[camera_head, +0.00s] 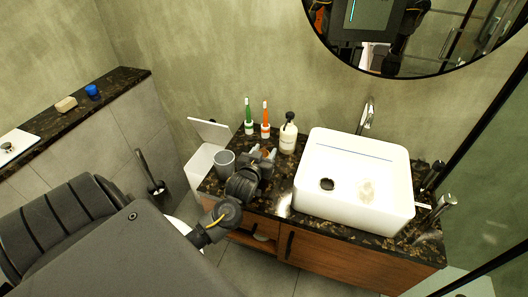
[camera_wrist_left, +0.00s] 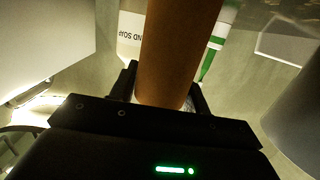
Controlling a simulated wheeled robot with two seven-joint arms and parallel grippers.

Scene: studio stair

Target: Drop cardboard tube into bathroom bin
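The brown cardboard tube (camera_wrist_left: 178,50) stands between the two fingers of my left gripper (camera_wrist_left: 165,98) in the left wrist view, and the fingers close on it from both sides. In the head view my left gripper (camera_head: 263,155) is over the dark counter, between the grey cup and the soap bottle; only a small part of the tube (camera_head: 266,152) shows there. The white bathroom bin (camera_head: 199,166) stands left of the counter with its lid (camera_head: 209,130) raised. The bin's inside is hidden. My right gripper is not in view.
The grey cup (camera_head: 224,161) stands at the counter's left edge, between gripper and bin. Green (camera_head: 248,116) and orange (camera_head: 265,118) toothbrushes and a soap bottle (camera_head: 288,136) stand behind the gripper. A white sink (camera_head: 352,206) is to the right. A toilet brush (camera_head: 153,180) is left of the bin.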

